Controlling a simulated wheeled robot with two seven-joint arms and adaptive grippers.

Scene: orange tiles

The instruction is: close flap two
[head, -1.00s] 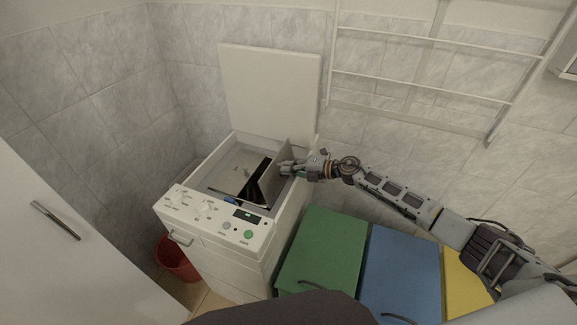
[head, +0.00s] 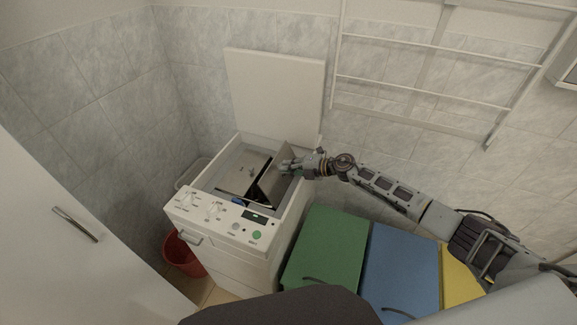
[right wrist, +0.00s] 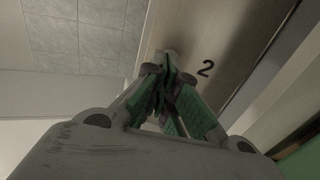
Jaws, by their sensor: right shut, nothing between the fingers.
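The white top-loading washing machine (head: 213,258) stands against the tiled wall with its lid (head: 275,95) upright. Inside the top opening, flap two (head: 272,178) is tilted up on the right side, beside a dark gap. In the right wrist view the flap (right wrist: 225,45) carries a black "2". My right gripper (head: 285,165) is at the upper edge of the flap, on its right side. Its fingers (right wrist: 168,85) are shut with nothing between them, close to the flap's surface; whether they touch it I cannot tell. My left gripper is not in view.
A control panel (head: 222,217) lies along the machine's front edge. Green (head: 325,245), blue (head: 402,262) and yellow (head: 458,278) bins stand to the right. A wall rack (head: 430,83) hangs above my arm. A red bucket (head: 183,255) is on the floor at left.

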